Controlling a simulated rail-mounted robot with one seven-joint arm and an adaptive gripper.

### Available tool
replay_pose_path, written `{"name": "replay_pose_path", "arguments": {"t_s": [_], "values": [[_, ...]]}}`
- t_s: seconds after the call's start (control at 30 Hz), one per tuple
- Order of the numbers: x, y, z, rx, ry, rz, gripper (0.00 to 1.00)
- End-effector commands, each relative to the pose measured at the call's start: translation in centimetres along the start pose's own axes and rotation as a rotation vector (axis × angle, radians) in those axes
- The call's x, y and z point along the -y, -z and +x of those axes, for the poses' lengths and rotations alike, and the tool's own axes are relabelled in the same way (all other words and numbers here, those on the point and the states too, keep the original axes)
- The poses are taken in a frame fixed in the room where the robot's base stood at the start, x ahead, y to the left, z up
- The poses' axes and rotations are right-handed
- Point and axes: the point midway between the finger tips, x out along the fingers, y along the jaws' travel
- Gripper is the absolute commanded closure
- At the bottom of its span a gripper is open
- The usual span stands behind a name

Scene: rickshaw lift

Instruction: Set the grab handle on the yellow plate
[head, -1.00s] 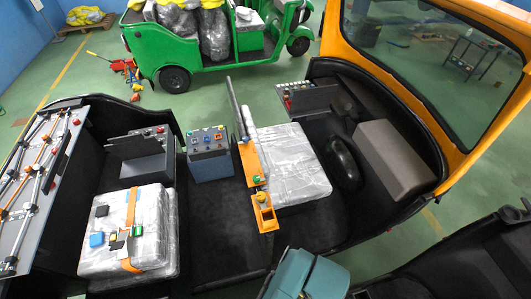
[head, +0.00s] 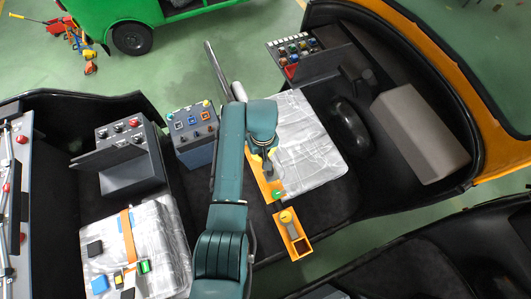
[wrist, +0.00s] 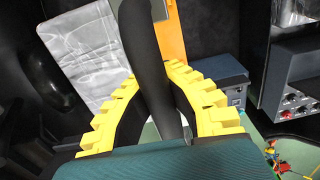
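The yellow-orange plate (head: 266,187) is a narrow strip along the left edge of the silver-wrapped seat, with a green knob and a yellow knob near its lower end. A grey bar (head: 216,70), which looks like the grab handle, leans up beyond the plate's upper end. My gripper (head: 262,165) is over the upper part of the plate. In the wrist view a thick dark bar (wrist: 147,50) passes between my yellow-padded fingers (wrist: 152,76). The fingertips lie close on both sides of it; contact is unclear. My arm hides where bar and plate meet.
A blue control box (head: 192,135) stands left of my arm. The silver-wrapped seat (head: 310,145) is to the right, with a switch panel (head: 300,50) behind. Another wrapped seat (head: 165,225) at lower left carries small coloured blocks. An orange open holder (head: 293,240) adjoins the plate's lower end.

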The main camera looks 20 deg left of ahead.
Motion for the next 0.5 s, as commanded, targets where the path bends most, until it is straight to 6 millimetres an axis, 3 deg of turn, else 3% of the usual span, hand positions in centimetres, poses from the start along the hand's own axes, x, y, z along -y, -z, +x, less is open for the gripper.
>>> {"name": "replay_pose_path", "arguments": {"t_s": [0.17, 0.5], "values": [[0.0, 0.0, 1.0, -0.001, -0.001, -0.001, 1.0], [-0.1, 0.0, 4.7, -0.001, -0.001, 0.001, 1.0]]}}
